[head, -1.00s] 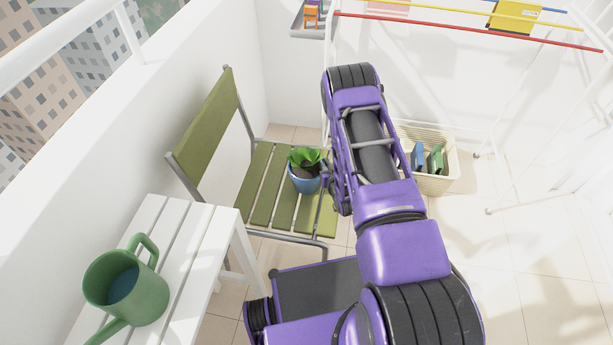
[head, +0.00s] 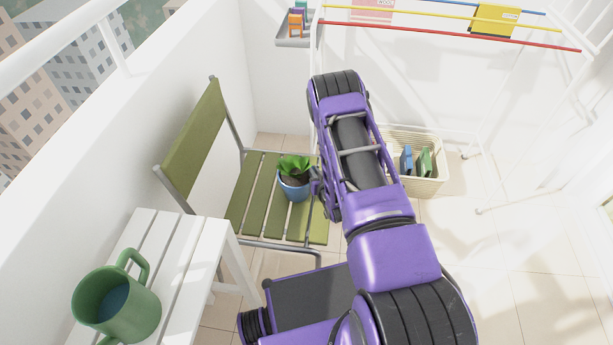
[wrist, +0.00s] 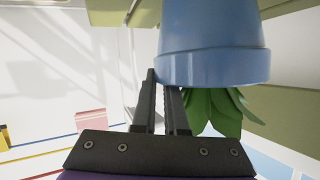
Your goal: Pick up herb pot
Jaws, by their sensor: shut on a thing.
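The herb pot (head: 293,188) is a blue pot with dark soil and green leaves. It is at the right part of the green slatted chair (head: 255,200); whether it rests on the seat or is just above it I cannot tell. My gripper (head: 316,183) is at the pot's right side, mostly hidden by my arm. In the wrist view the pot (wrist: 212,50) appears upside down at the upper right, leaves downward. There my gripper (wrist: 163,80) has its two dark fingers close together at the pot's rim, shut on it.
A white slatted table (head: 185,270) with a green watering can or mug (head: 115,303) stands at the front left. A cream basket (head: 425,180) with several items is right of my arm. A drying rack (head: 450,35) stands behind. The floor at right is clear.

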